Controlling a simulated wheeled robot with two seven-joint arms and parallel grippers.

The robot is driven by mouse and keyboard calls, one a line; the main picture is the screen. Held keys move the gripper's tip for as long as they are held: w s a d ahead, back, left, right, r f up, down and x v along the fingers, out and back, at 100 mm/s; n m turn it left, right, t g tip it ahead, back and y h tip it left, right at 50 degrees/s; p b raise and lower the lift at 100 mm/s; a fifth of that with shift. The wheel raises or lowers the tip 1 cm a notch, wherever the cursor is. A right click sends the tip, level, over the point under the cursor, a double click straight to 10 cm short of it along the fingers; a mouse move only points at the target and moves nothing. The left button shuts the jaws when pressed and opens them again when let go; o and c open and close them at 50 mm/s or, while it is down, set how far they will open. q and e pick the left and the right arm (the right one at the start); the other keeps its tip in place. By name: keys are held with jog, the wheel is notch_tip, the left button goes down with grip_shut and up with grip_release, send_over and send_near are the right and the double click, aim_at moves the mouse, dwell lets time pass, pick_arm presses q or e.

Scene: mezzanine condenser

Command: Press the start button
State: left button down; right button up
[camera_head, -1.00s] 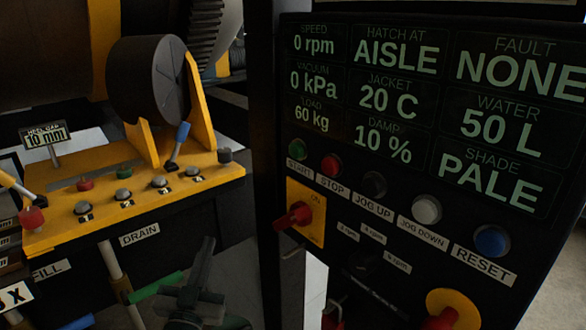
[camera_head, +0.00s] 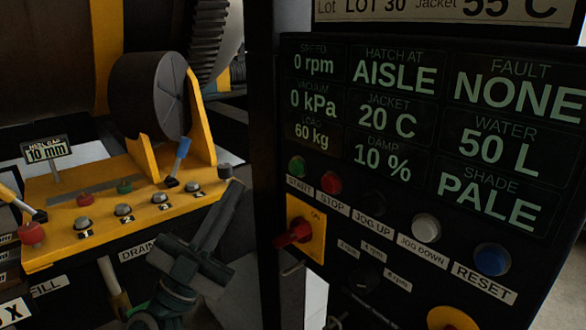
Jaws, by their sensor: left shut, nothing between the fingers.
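The green start button (camera_head: 297,166) is on the dark control panel, above its START label (camera_head: 299,185). It is at the left end of a row of round buttons. My left gripper (camera_head: 229,187) comes up from below, shut and empty. Its fingertips point up, to the left of the start button and a little lower in the picture, apart from it. It overlaps the front of the yellow console in the picture. My right gripper is not in view.
The red STOP button (camera_head: 331,183) is close beside the start button. A red rotary switch on a yellow plate (camera_head: 312,222) is below. A dark post (camera_head: 265,130) stands between gripper and panel. The yellow console (camera_head: 75,240) carries knobs and levers.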

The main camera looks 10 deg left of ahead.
aim_at(296, 168)
pick_arm(q)
jog(key=shift+w+d, duration=0.1)
jog(key=shift+w, duration=0.05)
jog(key=w+d, duration=0.5)
jog(key=w, duration=0.1)
jog(key=shift+w+d, duration=0.15)
jog(key=shift+w, duration=0.2)
